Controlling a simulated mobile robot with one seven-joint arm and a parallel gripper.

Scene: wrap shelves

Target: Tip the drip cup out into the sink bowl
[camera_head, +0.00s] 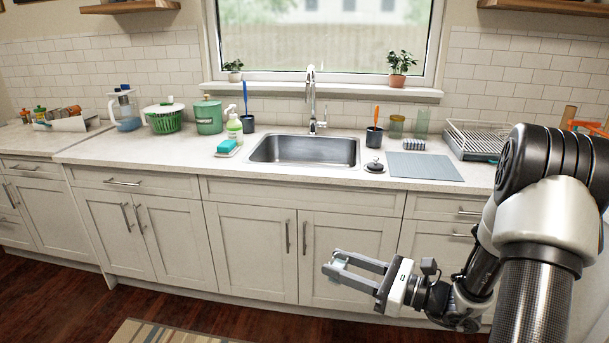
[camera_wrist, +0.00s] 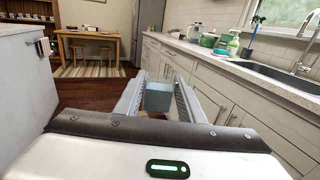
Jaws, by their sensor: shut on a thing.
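My gripper (camera_head: 334,263) is held out in front of the lower cabinets, below counter height and apart from them. It is shut on a small pale blue-grey cup, the drip cup (camera_wrist: 157,97), which sits between the two fingers in the wrist view. In the head view the cup is hard to make out among the fingers, and its contents cannot be seen. The steel sink bowl (camera_head: 304,151) is set in the counter under the window, above and behind my gripper. It looks empty. It also shows at the right of the wrist view (camera_wrist: 270,75).
The tap (camera_head: 312,100) stands behind the bowl. A soap bottle (camera_head: 234,125) and sponge (camera_head: 227,145) are left of it. A dark cup with a brush (camera_head: 374,135), a plug (camera_head: 374,166), a grey mat (camera_head: 423,166) and a dish rack (camera_head: 480,138) are right. The counter front edge lies between gripper and bowl.

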